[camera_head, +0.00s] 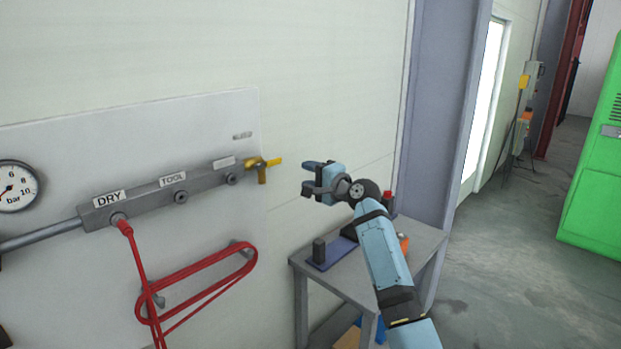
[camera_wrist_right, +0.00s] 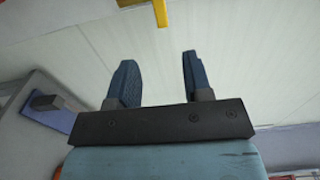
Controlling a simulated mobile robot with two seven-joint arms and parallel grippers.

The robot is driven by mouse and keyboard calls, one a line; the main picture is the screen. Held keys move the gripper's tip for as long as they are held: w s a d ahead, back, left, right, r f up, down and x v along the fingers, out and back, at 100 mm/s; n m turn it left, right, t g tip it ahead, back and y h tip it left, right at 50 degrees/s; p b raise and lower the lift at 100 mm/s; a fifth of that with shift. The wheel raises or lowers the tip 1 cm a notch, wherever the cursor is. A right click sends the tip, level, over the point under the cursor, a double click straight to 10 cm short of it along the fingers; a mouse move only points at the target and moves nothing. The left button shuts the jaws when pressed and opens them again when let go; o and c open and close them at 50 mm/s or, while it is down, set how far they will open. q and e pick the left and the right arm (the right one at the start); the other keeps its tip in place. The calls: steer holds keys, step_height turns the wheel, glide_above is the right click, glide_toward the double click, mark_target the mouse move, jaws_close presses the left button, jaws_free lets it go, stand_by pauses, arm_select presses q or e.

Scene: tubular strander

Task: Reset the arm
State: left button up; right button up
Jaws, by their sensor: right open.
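My right arm reaches in from the lower right in the head view. Its gripper (camera_head: 310,177) is in the air in front of the wall, to the right of the yellow valve handle (camera_head: 268,163) and apart from it. In the right wrist view the two blue fingers of the gripper (camera_wrist_right: 157,80) are spread with nothing between them. Part of the yellow handle (camera_wrist_right: 161,12) shows beyond the fingertips at the top edge. My left gripper does not show in either view.
A grey table (camera_head: 415,240) stands below my right arm, with a blue piece bearing a black block (camera_head: 319,252) on it. A grey manifold (camera_head: 150,204), a pressure gauge (camera_head: 15,186) and a red hose (camera_head: 205,262) are on the wall. A green cabinet (camera_head: 592,190) stands at right; floor between is clear.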

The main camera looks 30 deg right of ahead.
stand_by(0.4)
steer(key=s+a+f+n+g+h, duration=0.1)
steer(key=s+a+f+n, duration=0.1)
steer(key=s+f, duration=0.6)
steer(key=s+a+f+n+g+h, duration=0.1)
steer(key=s+a+f+n, duration=0.2)
steer(key=f, duration=0.8)
steer(key=s+a+f+n+g+h, duration=0.1)
steer(key=s+a+f+n+g, duration=0.1)
steer(key=s+f, duration=0.6)
steer(key=s+a+f+n, duration=0.3)
steer(key=s+f, duration=0.2)
steer(key=s, duration=0.4)
steer(key=s+a+f+n+g, duration=0.1)
steer(key=s+a+f+n, duration=0.2)
steer(key=s, duration=0.6)
steer(key=s+a+f+n+g, duration=0.1)
steer(key=s+a+f+n, duration=0.2)
steer(key=s+f, duration=0.3)
steer(key=s+n, duration=0.1)
steer(key=s, duration=0.2)
steer(key=shift+a+f+p, duration=0.15)
steer(key=shift+f+p, duration=0.15)
